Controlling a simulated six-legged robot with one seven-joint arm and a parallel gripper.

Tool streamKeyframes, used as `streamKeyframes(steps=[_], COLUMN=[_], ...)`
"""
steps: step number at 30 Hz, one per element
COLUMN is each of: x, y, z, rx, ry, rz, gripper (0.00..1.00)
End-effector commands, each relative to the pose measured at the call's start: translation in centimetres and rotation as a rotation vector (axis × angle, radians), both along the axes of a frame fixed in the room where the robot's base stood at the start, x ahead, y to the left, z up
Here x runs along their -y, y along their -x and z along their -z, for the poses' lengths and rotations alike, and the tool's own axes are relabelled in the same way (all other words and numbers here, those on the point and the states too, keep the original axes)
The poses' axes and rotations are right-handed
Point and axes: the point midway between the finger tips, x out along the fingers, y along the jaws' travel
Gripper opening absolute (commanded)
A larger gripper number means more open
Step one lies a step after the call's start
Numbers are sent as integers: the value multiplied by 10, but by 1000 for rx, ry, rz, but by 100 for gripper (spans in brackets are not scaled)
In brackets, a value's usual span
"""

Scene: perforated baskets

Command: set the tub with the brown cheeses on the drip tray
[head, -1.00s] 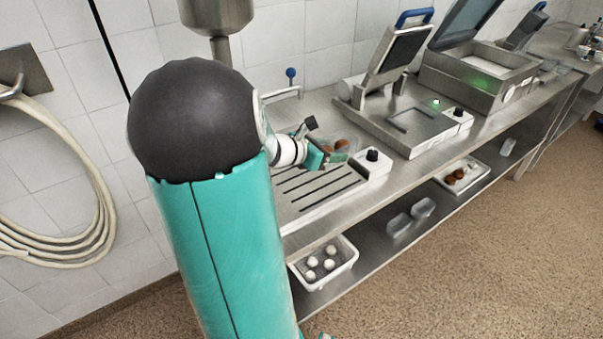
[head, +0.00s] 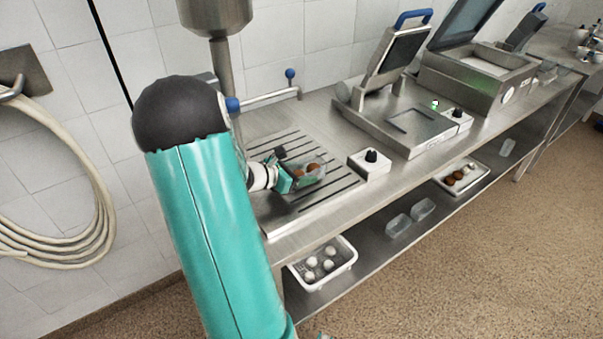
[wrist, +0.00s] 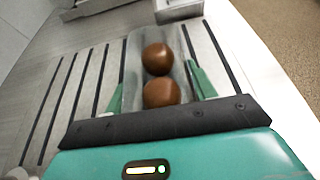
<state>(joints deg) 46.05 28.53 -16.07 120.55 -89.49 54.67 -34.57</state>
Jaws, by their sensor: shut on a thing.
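The clear tub (head: 322,168) holds two brown cheeses (head: 312,169). In the wrist view the tub (wrist: 135,55) sits between my fingers with the cheeses (wrist: 157,58) in a row inside it. My gripper (head: 297,178) is shut on the tub; its green fingers (wrist: 160,90) press on either side. The slotted drip tray (head: 318,201) lies beneath the tub, and its slots (wrist: 70,95) also show in the wrist view. I cannot tell whether the tub touches the tray or hangs just above it.
A control box with a black knob (head: 370,163) stands right of the tray. A blue-handled tap (head: 262,97) rises behind it. A sealing machine (head: 405,125) is further right. On the lower shelf are a white basket of white cheeses (head: 345,262) and empty clear tubs (head: 398,225).

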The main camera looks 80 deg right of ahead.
Motion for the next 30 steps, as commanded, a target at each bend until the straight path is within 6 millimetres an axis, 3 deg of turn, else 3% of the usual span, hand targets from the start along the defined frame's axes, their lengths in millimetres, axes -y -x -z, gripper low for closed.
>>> streamKeyframes(steps=[5, 6, 9, 20, 30], x=[0, 0, 0, 0, -40], y=[0, 0, 0, 0, -37], z=[3, 3, 3, -1, -24], rx=[-1, 0, 0, 1, 3], ry=[-1, 0, 0, 1, 1], rz=[0, 0, 0, 0, -5], gripper=[35, 57, 77, 77, 77])
